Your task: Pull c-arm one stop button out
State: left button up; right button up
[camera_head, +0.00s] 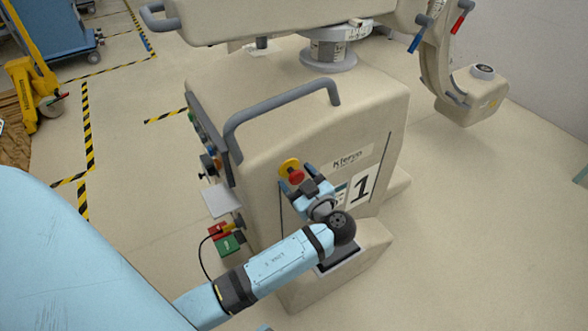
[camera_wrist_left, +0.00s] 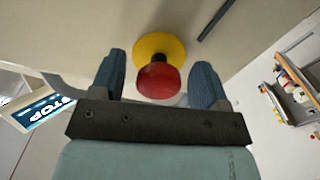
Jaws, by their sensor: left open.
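The stop button is a red mushroom knob (camera_head: 296,177) on a round yellow plate (camera_head: 288,166), on the side of the beige c-arm cart (camera_head: 262,190) marked with a 1. In the left wrist view the red knob (camera_wrist_left: 158,81) stands out from the yellow plate (camera_wrist_left: 159,47) on a dark stem. My left gripper (camera_head: 296,178) is open, its blue fingers one on each side of the red knob. In the left wrist view the fingers (camera_wrist_left: 159,72) show gaps to the knob on both sides. My right gripper is not in view.
A grey handle (camera_head: 283,104) runs along the cart's top edge. A red and green plug fitting (camera_head: 226,240) with a black cable sits at its left side. A blue cart (camera_head: 62,35) and a yellow pallet jack (camera_head: 33,82) stand at the far left. Floor is free on the right.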

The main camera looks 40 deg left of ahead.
pick_arm(q)
jog(key=shift+w+a, duration=0.1)
jog(key=shift+a, duration=0.05)
jog(key=shift+c, duration=0.7)
grip_shut()
